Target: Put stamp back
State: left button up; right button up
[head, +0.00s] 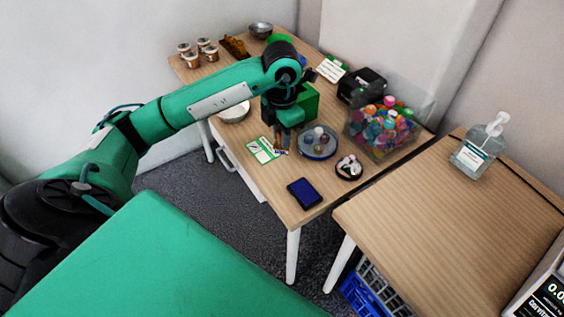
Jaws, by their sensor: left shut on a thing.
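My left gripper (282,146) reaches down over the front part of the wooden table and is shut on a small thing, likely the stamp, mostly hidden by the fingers. The fingertips are close beside a green and white card (262,151); I cannot tell whether they touch it. Just right of the gripper is a round tray (318,154) with several small round-topped items. A dark blue ink pad (304,193) lies nearer the table's front corner. My right gripper is not in view.
A clear bin of colourful items (382,130), a black device (361,86) and a small dark round dish (349,168) stand to the right. A green box (310,103) is behind the gripper. A second table holds a sanitizer bottle (477,153).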

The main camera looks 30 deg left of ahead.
pick_arm(q)
notch_tip(320, 180, down, 10)
jog(key=shift+f, duration=0.1)
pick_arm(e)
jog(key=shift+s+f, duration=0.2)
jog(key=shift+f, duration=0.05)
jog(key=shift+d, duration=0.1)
pick_arm(q)
jog(key=shift+f, duration=0.1)
jog(key=o, duration=0.8)
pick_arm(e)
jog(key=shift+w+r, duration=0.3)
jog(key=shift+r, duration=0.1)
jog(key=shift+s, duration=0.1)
